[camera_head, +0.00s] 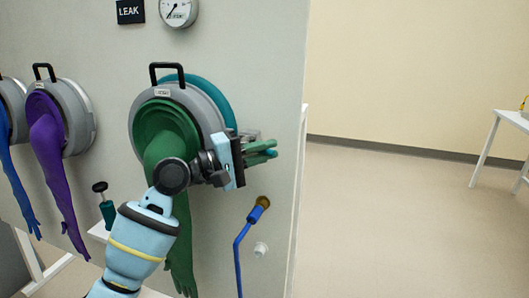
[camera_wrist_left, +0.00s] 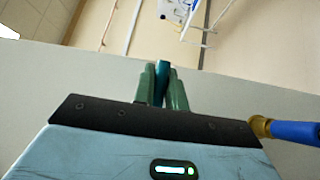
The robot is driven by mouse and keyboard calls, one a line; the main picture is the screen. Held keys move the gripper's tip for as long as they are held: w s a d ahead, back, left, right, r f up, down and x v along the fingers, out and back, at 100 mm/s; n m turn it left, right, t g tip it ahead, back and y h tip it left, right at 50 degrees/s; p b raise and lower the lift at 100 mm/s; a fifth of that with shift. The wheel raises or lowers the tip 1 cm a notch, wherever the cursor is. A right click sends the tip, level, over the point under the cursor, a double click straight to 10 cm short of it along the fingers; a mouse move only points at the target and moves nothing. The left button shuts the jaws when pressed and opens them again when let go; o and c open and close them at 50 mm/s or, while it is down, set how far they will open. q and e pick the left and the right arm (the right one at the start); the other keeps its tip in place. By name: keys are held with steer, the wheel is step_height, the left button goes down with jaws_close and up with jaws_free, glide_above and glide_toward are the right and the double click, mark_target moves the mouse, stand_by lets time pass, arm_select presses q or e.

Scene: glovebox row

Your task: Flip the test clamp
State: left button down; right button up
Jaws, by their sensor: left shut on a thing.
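A teal band (camera_head: 218,92), which looks like the test clamp, curves around the grey port ring (camera_head: 205,108) in the head view. The ring holds a green glove (camera_head: 165,130) that hangs down. My left gripper (camera_head: 268,151) is at the port's right side, its green fingers shut on a teal lever (camera_head: 270,143). In the left wrist view the teal lever (camera_wrist_left: 162,72) sits between the two fingers of the left gripper (camera_wrist_left: 161,88). My wrist hides the lever's root and the port's lower right. My right gripper is not in view.
A purple glove (camera_head: 48,150) and a blue glove (camera_head: 14,180) hang from ports at left. A blue hose with brass end (camera_head: 263,202) hangs below my gripper. A teal cylinder with black knob (camera_head: 107,212) stands lower left. Open floor (camera_head: 400,220) lies right of the panel edge.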

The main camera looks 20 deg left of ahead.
arm_select(q)
steer(key=shift+f, duration=0.1)
steer(key=c, duration=1.5)
jaws_free()
steer(key=shift+o, duration=0.3)
steer(key=shift+w, duration=0.1)
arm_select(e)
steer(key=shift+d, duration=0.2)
